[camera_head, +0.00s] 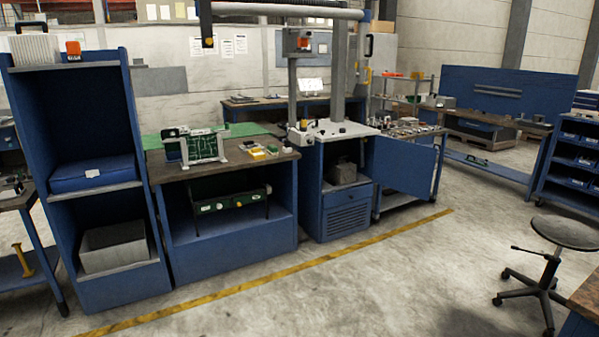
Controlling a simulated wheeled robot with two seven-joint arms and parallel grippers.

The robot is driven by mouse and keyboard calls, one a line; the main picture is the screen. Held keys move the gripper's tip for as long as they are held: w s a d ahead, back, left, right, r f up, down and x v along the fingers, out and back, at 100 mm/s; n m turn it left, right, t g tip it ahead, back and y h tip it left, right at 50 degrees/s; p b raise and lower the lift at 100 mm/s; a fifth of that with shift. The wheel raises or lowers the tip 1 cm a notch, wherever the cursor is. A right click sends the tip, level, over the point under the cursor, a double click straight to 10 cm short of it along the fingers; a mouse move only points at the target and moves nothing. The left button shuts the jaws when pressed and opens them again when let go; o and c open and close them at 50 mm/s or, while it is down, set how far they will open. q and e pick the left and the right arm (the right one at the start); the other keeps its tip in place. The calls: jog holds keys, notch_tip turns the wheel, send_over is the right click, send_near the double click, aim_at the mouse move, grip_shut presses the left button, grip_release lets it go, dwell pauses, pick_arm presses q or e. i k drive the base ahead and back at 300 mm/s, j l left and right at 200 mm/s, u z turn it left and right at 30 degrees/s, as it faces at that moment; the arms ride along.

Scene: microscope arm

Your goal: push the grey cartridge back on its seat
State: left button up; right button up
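I cannot tell for certain which thing is the grey cartridge. A grey ribbed box (35,47) with a dark handle stands on top of the tall blue shelf at the left. A dark grey block (343,173) sits inside the open blue cabinet (335,215) near the middle. No seat can be made out clearly at this distance. Neither of my grippers is in view.
A blue bench (230,247) with a green circuit board in a stand (202,146) is left of the cabinet. The cabinet door (405,167) hangs open to the right. A stool (550,260) stands at right. The floor (350,285) in front is clear.

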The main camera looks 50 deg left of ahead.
aim_at(341, 171)
jog(key=u, duration=1.35)
jog(key=i+z, duration=0.3)
jog(key=i, duration=1)
jog(key=i+l, duration=0.1)
jog(key=i, duration=2.15)
